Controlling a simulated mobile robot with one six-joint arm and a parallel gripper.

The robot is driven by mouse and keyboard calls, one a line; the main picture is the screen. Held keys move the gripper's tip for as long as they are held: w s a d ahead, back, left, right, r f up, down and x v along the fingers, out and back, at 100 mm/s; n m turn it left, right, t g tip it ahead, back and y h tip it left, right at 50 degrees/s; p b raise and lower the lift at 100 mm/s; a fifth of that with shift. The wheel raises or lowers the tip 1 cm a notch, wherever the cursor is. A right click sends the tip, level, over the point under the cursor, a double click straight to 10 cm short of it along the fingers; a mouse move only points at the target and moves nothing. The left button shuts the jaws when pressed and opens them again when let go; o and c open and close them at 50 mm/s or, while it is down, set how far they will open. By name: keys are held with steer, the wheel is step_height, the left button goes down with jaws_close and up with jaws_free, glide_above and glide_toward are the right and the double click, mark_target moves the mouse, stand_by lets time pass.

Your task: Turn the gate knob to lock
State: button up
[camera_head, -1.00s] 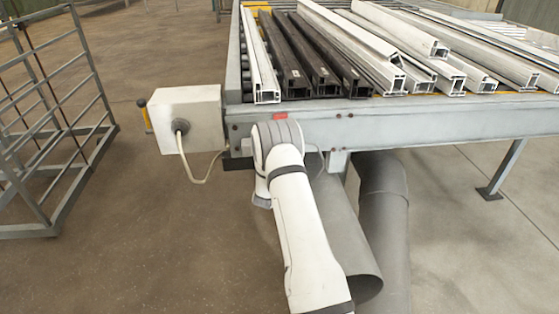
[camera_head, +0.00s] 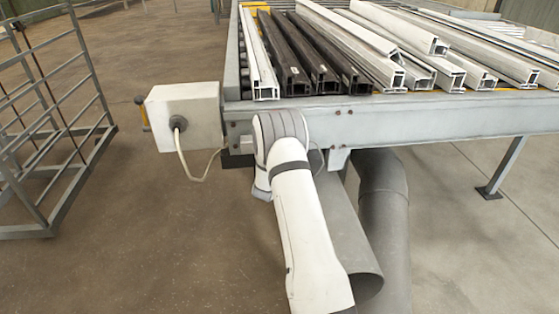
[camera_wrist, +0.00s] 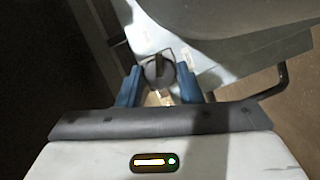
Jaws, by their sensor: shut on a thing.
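The gate knob (camera_wrist: 158,66), a dark round knob with a paler bar across it, shows in the wrist view on a light plate (camera_wrist: 150,35). My gripper (camera_wrist: 158,80) has its two blue fingers on either side of the knob and is shut on it. The fingers partly cover the knob's sides. In the head view my arm hides the gripper and the knob, below the front rail of the bench (camera_head: 420,122).
White and dark profiles (camera_head: 290,60) lie on the bench top. Large grey pipes (camera_head: 380,215) stand beneath. A metal rack (camera_head: 50,130) is at left, with open floor between.

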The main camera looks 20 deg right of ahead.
steer(key=shift+d+r+m+y+b, duration=0.15)
steer(key=shift+m+y+b, duration=0.55)
steer(key=shift+m, duration=0.7)
steer(key=shift+g, duration=0.3)
steer(key=o, duration=1)
steer(key=shift+c, duration=0.2)
steer(key=v, duration=0.7)
steer(key=shift+s+a, duration=0.3)
steer(key=shift+a, duration=0.05)
